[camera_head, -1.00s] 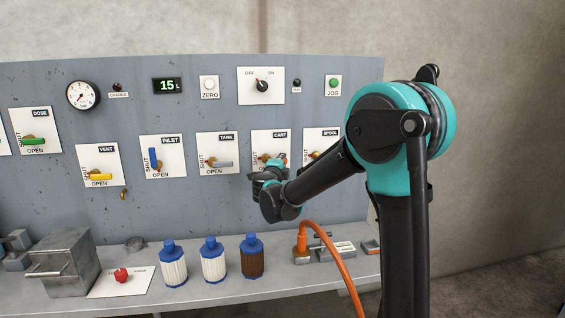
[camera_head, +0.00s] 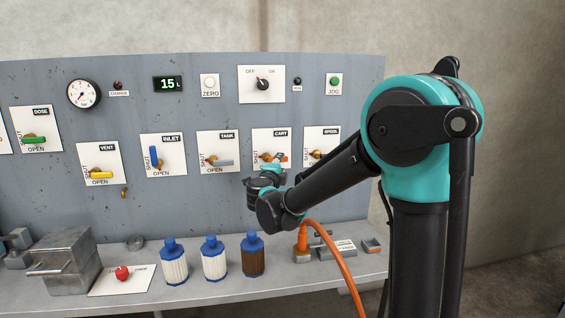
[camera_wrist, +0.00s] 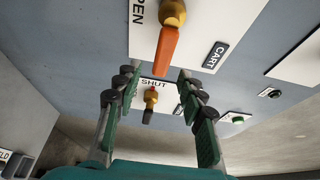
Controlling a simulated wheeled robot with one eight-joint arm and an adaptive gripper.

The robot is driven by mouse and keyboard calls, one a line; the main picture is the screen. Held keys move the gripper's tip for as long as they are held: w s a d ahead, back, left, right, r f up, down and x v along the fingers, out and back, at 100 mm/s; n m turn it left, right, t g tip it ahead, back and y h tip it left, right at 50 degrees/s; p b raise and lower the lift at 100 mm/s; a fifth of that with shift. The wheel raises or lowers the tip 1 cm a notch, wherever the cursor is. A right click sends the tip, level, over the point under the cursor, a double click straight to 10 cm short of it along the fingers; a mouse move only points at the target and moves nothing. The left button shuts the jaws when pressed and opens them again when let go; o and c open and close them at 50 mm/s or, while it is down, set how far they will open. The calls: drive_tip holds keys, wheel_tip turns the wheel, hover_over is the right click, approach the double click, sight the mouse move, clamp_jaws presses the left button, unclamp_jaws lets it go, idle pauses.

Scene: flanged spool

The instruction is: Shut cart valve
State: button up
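The cart valve is a white plate (camera_head: 258,137) labelled CART on the grey panel, with an orange lever (camera_head: 283,157) on a brass hub. The lever points right from the hub, parallel to the plate's lower edge, the OPEN side on the neighbouring plates. In the wrist view the orange lever (camera_wrist: 166,52) hangs from its hub beside the word OPEN. My gripper (camera_wrist: 156,76) is open and empty, its two fingers apart, one to each side of the lever's line. No contact shows. In the head view my gripper (camera_head: 263,182) is just below the plate, hiding its lower edge.
The tank valve (camera_head: 218,162) is to the left. Bottles, including a brown one (camera_head: 253,258), and an orange hose (camera_head: 345,268) are on the bench below.

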drive_tip(key=s+a, duration=0.1)
drive_tip(key=s, duration=0.5)
drive_tip(key=shift+s, duration=0.3)
drive_tip(key=s+d+f+n+g+y, duration=0.1)
drive_tip(key=s+d+f+n+g, duration=0.5)
drive_tip(key=s+d+f+n, duration=0.4)
drive_tip(key=s+d+f+n+g+y, duration=0.2)
drive_tip(key=s+d+f+n+g, duration=0.5)
drive_tip(key=s+d+f+n, duration=0.3)
drive_tip(key=s+d+f, duration=0.4)
drive_tip(key=s+f, duration=0.3)
drive_tip(key=f, duration=0.1)
drive_tip(key=shift+f+y, duration=0.25)
drive_tip(key=shift+y, duration=0.05)
